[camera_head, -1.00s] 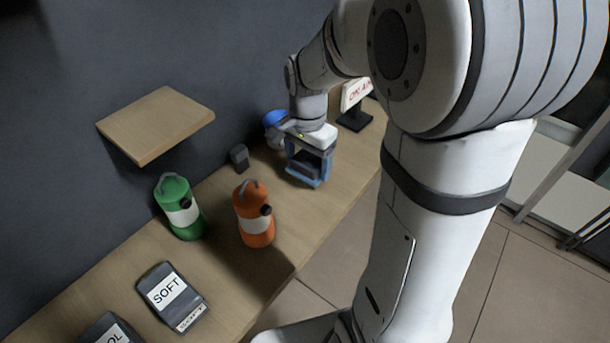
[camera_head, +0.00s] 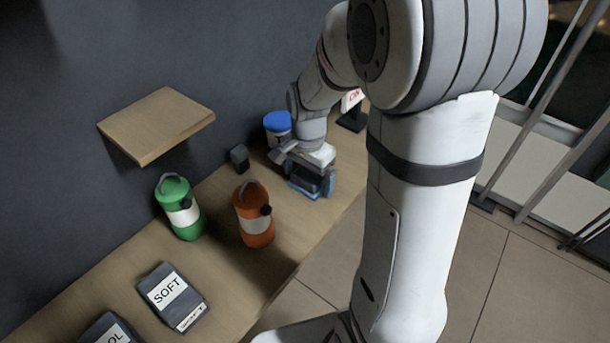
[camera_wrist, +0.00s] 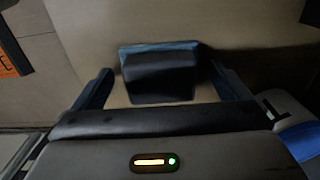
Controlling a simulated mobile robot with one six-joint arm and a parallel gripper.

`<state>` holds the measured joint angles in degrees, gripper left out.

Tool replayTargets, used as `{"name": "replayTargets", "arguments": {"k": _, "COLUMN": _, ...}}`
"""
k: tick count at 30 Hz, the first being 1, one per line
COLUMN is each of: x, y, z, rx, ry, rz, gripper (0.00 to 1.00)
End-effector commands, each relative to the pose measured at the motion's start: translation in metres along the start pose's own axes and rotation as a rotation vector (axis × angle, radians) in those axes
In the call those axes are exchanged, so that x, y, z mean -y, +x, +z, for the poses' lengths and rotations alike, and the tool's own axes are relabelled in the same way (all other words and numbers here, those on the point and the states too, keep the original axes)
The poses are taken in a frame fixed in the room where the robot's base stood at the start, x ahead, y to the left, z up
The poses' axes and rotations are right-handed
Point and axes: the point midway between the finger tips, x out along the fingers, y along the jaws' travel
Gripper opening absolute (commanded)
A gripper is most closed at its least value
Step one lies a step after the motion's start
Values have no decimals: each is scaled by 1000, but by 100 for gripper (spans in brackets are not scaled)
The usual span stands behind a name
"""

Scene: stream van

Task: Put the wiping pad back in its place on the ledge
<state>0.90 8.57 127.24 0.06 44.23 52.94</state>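The wiping pad, a dark block on a blue base (camera_wrist: 160,78), lies on the wooden counter in the wrist view. In the head view its dark body (camera_head: 309,181) shows partly beneath my gripper (camera_head: 311,184). My gripper (camera_wrist: 161,70) is open, with one blue finger on each side of the pad and small gaps to its dark block. A bare wooden shelf (camera_head: 157,122), which looks like the ledge, sticks out from the wall at the left, higher than the counter.
A blue-lidded tub (camera_head: 277,125) stands close beside my gripper. A small dark block (camera_head: 239,158), a green bottle (camera_head: 179,208) and an orange bottle (camera_head: 253,214) stand left of it. A grey SOFT case (camera_head: 172,296) lies nearer. A sign (camera_head: 352,107) stands behind.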

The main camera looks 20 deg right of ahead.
Motion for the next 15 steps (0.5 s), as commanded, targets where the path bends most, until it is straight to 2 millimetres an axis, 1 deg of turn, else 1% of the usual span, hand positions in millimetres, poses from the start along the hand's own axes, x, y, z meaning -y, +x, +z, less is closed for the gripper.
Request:
{"name": "replayTargets", "arguments": {"k": 7, "x": 0, "y": -1, "z": 0, "rx": 0, "ry": 1, "rz": 0, "gripper": 98}}
{"name": "replayTargets", "arguments": {"k": 10, "x": 0, "y": -5, "z": -1, "rx": -1, "ry": 1, "rz": -2, "gripper": 98}}
{"name": "replayTargets", "arguments": {"k": 13, "x": 1, "y": -18, "z": -1, "rx": -3, "ry": 1, "rz": -4, "gripper": 98}}
{"name": "replayTargets", "arguments": {"k": 15, "x": 1, "y": -32, "z": -1, "rx": -4, "ry": 1, "rz": -6, "gripper": 98}}
